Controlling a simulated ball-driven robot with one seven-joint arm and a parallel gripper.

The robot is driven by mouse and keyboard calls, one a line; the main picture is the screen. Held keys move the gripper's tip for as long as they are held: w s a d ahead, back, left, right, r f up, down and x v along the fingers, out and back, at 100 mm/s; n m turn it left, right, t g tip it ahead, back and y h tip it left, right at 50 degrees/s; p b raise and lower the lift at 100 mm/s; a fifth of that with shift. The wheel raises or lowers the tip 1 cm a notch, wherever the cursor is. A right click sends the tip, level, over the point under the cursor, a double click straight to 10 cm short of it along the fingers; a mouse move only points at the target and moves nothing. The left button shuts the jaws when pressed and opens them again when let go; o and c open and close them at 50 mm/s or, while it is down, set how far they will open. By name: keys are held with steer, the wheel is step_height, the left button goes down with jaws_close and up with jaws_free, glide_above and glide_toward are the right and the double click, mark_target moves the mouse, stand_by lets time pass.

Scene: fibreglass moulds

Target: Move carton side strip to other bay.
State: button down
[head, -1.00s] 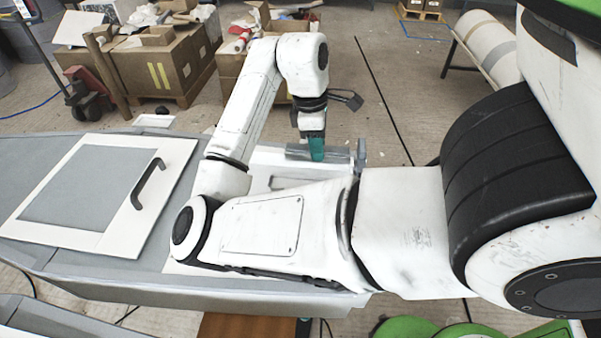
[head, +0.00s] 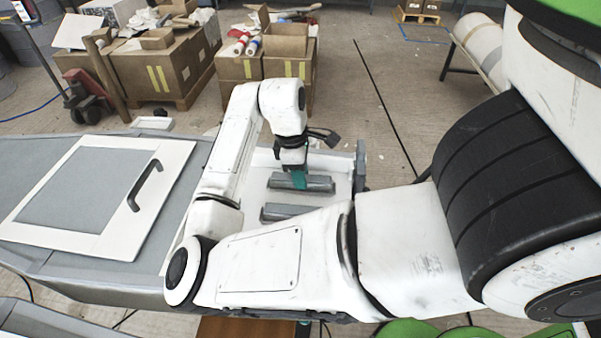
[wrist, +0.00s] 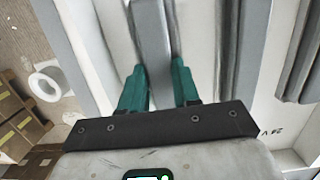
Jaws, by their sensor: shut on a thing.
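A grey strip (head: 315,184) lies across the jaws of my gripper (head: 290,182) in the head view, over the white recessed tray on the carton side. My gripper has teal fingertips and is shut on this strip. In the wrist view the strip (wrist: 152,45) runs between the two fingers (wrist: 158,88). I cannot tell whether the strip touches the tray floor. A second grey strip (head: 285,212) lies nearer to me in the tray, apart from the held one. My forearm hides the tray's near part.
The white tray (head: 257,180) has a grey upright end (head: 360,165) at right. A white-framed grey panel with a black handle (head: 90,190) lies on the bench at left. Cartons (head: 290,75) stand on the floor behind. Grey ribs (wrist: 305,50) show at right in the wrist view.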

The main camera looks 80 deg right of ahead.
steer(key=c, duration=0.8)
jaws_free()
steer(key=shift+f, duration=0.1)
step_height(320, 180, up, 12)
steer(key=w, duration=0.1)
steer(key=shift+w+p, duration=0.4)
steer(key=shift+p, duration=0.05)
steer(key=shift+a, duration=0.1)
